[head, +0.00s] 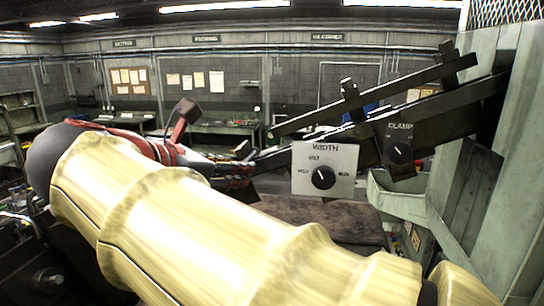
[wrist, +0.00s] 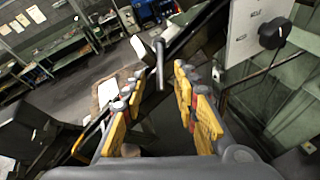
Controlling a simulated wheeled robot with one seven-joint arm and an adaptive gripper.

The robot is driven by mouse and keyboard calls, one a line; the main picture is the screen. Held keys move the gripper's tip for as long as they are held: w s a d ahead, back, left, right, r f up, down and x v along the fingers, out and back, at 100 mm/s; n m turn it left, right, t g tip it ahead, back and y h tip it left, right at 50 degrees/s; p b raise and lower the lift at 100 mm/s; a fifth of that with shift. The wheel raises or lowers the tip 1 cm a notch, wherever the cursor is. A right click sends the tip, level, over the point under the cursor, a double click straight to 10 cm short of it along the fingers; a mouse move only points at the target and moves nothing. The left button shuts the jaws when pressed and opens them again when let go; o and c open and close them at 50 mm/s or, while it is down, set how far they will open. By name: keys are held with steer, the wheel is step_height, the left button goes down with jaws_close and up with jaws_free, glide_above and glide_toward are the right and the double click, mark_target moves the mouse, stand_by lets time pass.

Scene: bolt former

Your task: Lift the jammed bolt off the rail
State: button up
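In the wrist view, my gripper (wrist: 158,88) is open, its yellow finger pads spread apart. A dark, narrow rod that looks like the bolt (wrist: 160,64) shows in the gap just ahead of the fingertips, touching neither finger. I cannot tell how far ahead it is. The dark rail (wrist: 203,30) runs diagonally behind it. In the head view, the rail (head: 440,103) slopes down from upper right to the left, with a bar above it. My gripper (head: 238,178) is at the rail's lower left end, partly hidden by my arm. I cannot pick out the bolt there.
A white WIDTH panel (head: 323,170) with a black knob stands right of my gripper, and a dark CLAMP panel (head: 398,145) is beyond it. Green machine housing (head: 500,170) fills the right side. Workbenches (head: 222,128) line the far wall.

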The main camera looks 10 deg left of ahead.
steer(key=shift+s, duration=0.15)
steer(key=c, duration=0.4)
steer(key=c, duration=0.3)
jaws_close()
